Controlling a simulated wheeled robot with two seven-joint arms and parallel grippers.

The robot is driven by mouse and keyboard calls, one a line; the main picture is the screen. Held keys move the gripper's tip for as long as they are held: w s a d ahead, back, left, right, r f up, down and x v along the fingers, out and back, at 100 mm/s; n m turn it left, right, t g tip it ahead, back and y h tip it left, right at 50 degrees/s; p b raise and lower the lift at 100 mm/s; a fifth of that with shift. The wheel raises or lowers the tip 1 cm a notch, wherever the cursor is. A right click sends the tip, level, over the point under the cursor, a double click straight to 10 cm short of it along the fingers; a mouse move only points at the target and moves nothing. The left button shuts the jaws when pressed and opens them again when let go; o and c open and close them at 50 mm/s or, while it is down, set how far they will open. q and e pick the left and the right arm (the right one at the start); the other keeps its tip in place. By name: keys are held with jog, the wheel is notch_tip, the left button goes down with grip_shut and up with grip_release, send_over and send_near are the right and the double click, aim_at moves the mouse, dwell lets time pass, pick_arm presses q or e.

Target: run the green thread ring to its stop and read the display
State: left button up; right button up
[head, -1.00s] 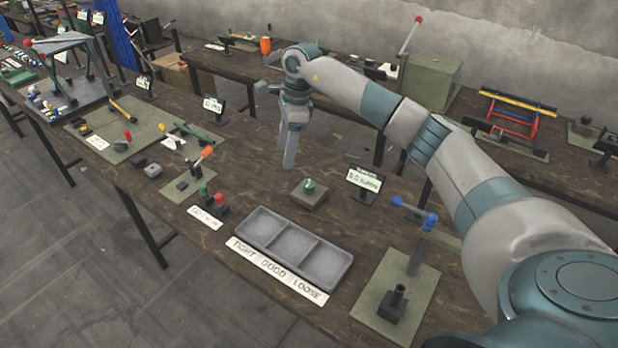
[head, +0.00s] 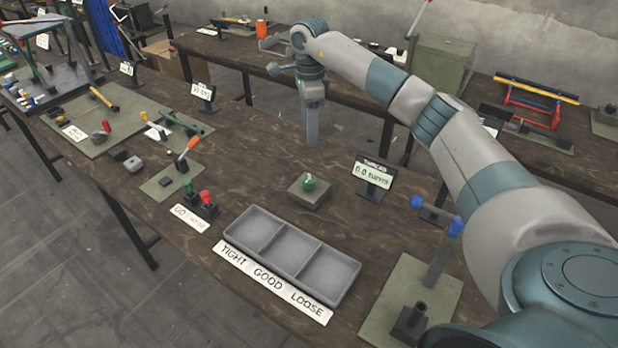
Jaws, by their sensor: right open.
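The green thread ring (head: 310,182) sits on top of a small grey-green block (head: 308,196) in the middle of the workbench. The display (head: 374,173) stands on the bench to the right of the ring and reads "THREAD 0.0 turns". My right gripper (head: 312,142) points down above the bench, behind the ring and apart from it. It is open and nothing shows between its fingers, which line up in this view. My left gripper is not in view.
A grey three-part tray (head: 322,248) labelled TIGHT, GOOD, LOOSE lies in front of the ring. Green and red plugs (head: 206,197) stand left of it. A blue-handled fixture (head: 438,262) stands to the right. Bare bench surrounds the block.

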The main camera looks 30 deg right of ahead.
aim_at(309, 178)
notch_tip(309, 178, down, 16)
jog(key=p, duration=0.6)
jog(key=shift+s+a+r+p, duration=0.1)
jog(key=shift+r+p, duration=0.05)
jog(key=shift+p, duration=0.15)
jog(key=shift+f, duration=0.8)
jog(key=c, duration=1.1)
